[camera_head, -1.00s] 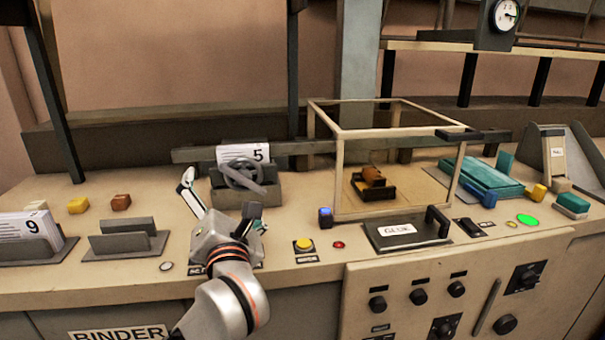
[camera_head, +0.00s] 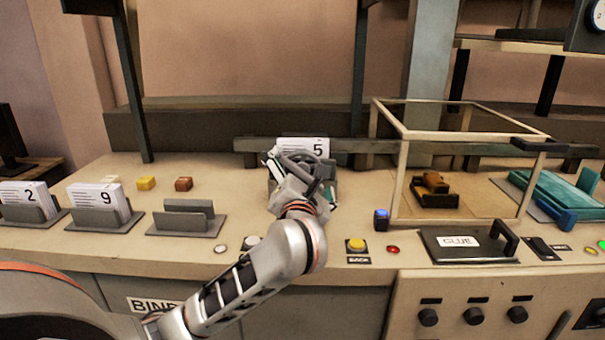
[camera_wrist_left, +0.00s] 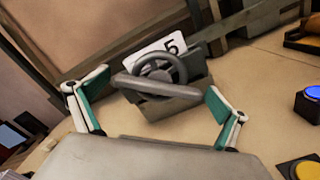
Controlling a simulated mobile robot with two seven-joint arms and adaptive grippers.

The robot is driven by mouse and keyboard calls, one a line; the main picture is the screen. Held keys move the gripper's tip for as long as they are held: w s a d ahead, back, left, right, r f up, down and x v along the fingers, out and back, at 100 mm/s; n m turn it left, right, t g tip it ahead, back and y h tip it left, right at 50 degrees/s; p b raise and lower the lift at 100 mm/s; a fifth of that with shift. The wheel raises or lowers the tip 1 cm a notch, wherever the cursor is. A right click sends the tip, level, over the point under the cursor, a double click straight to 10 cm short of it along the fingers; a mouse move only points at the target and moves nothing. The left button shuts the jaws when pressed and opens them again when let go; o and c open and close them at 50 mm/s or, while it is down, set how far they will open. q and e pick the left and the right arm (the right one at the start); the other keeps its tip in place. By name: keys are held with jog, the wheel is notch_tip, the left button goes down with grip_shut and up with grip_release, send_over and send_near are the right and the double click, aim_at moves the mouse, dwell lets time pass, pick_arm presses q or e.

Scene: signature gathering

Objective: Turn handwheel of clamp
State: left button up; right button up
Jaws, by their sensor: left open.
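The clamp (camera_wrist_left: 178,103) is a grey block with a dark round handwheel (camera_wrist_left: 183,70) on its front and a bar across it. A white card marked 5 (camera_head: 318,147) stands in it behind the wheel. In the head view the handwheel (camera_head: 300,160) is partly hidden by my left gripper (camera_head: 302,174). In the left wrist view my left gripper (camera_wrist_left: 158,112) is open, its teal-padded fingers on either side of the clamp, with the wheel ahead between them. No contact with the wheel shows. My right gripper is not in view.
A glass-sided box (camera_head: 400,185) stands right of the clamp, with a blue button (camera_head: 381,213) and yellow button (camera_head: 356,245) near it. Card holders with cards 9 (camera_head: 98,200) and 2 (camera_head: 30,197) stand left. An empty holder (camera_head: 188,222) is nearer.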

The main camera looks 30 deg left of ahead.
pick_arm(q)
jog(key=c, duration=1)
